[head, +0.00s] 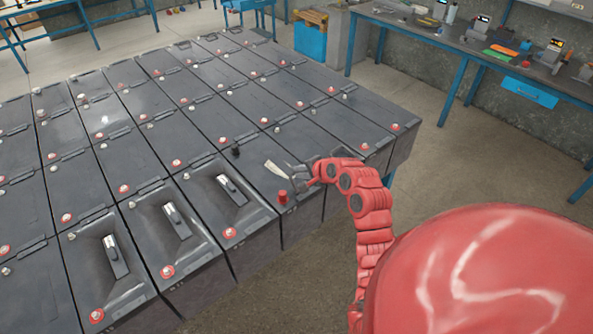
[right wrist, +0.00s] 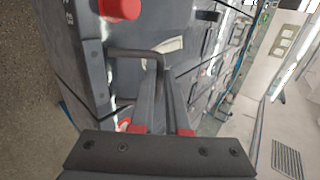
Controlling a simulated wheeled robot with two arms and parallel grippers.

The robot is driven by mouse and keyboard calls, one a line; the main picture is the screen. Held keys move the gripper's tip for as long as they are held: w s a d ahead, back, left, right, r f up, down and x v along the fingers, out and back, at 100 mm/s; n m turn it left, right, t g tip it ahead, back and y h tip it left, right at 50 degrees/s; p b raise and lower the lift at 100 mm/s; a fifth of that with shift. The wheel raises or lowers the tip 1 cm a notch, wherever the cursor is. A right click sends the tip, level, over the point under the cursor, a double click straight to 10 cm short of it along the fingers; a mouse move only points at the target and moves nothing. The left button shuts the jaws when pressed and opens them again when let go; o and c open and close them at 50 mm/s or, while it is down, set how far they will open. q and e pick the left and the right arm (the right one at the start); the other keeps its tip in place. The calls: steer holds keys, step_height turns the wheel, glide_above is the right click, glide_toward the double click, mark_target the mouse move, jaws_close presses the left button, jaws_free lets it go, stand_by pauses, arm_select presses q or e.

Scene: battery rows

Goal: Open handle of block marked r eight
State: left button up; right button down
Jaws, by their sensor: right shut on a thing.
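The dark grey block (head: 263,182) that my right gripper is at sits at the near right of the battery rows. A marking that looks like an 8 shows on its side at the upper left of the right wrist view, partly cut off. My right gripper (head: 301,176) is at this block's near right corner. In the right wrist view its two fingers are shut on a dark bent handle (right wrist: 133,53), which stands out from the block. The block's red terminal (head: 283,197) also shows in the right wrist view (right wrist: 119,8). My left gripper is not in view.
Three neighbouring blocks have light handles in recesses, the nearest handle (head: 232,190) just left of my gripper. Many more blocks with red and white terminals fill the rows behind. A workbench (head: 470,45) stands at the back right. The floor (head: 440,165) right of the rows is clear.

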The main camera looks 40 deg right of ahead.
steer(key=s+t+b, duration=0.1)
steer(key=t+b, duration=0.1)
steer(key=b, duration=0.3)
steer(key=s+t+b, duration=0.2)
steer(key=t+b, duration=0.1)
steer(key=b, duration=0.3)
steer(key=s+f+t+b, duration=0.1)
steer(key=t+b, duration=0.2)
steer(key=b, duration=0.2)
steer(key=shift+s+d, duration=0.2)
steer(key=shift+s, duration=0.15)
steer(key=shift+s+r+t+y+b, duration=0.15)
steer(key=shift+r+t+y+b, duration=0.15)
steer(key=shift+t+b, duration=0.35)
steer(key=c, duration=0.9)
jaws_free()
steer(key=s+d+f+b, duration=0.1)
steer(key=s+b, duration=0.3)
steer(key=s, duration=1.3)
steer(key=shift+s+d+f, duration=0.15)
steer(key=shift+d+f, duration=0.05)
